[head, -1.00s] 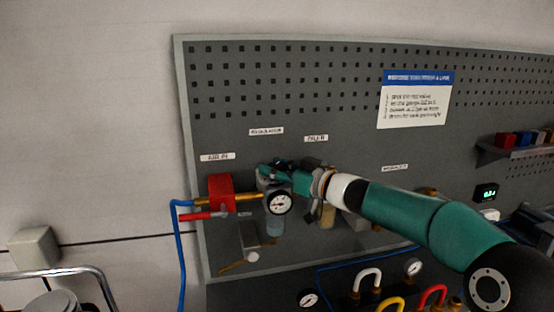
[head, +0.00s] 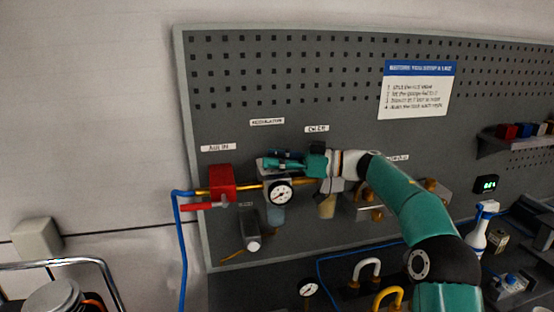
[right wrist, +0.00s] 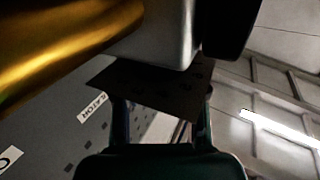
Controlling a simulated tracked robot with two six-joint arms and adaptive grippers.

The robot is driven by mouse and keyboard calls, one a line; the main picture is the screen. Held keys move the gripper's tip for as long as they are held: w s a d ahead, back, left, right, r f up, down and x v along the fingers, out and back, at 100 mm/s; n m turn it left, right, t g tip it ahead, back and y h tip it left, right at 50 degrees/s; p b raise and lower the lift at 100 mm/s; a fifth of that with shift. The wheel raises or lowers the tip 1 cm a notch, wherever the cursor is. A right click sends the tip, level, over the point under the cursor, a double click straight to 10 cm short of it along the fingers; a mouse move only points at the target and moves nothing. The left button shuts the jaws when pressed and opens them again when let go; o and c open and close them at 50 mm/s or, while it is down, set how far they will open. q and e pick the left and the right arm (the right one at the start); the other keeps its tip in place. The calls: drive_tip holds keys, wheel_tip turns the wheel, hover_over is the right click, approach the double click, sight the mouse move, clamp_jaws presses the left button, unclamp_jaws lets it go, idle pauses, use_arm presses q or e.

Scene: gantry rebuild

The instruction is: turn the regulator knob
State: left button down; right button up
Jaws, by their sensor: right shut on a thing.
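The regulator (head: 275,188) hangs on the pegboard under its label, on the brass pipe right of the red valve block. Its round white gauge (head: 280,193) faces me. My right gripper (head: 284,161) reaches in from the right, lying level across the top of the regulator. It is shut on the regulator knob, which the fingers largely hide. In the right wrist view, my gripper's fingers (right wrist: 162,118) show at the bottom, close to a pale grey body (right wrist: 158,40) and a brass pipe (right wrist: 60,45). The gauge reading is too small to tell. My left gripper is not in view.
A red valve block (head: 221,181) with a red lever stands just left of the regulator. Brass fittings (head: 368,205) sit right of it. A blue hose (head: 180,250) hangs at the board's left edge. A spray bottle (head: 480,228) stands at the right.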

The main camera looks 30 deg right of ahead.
drive_tip(key=shift+r, duration=0.15)
drive_tip(key=o, duration=1.2)
drive_tip(key=shift+c, duration=0.2)
drive_tip(key=v, duration=1.2)
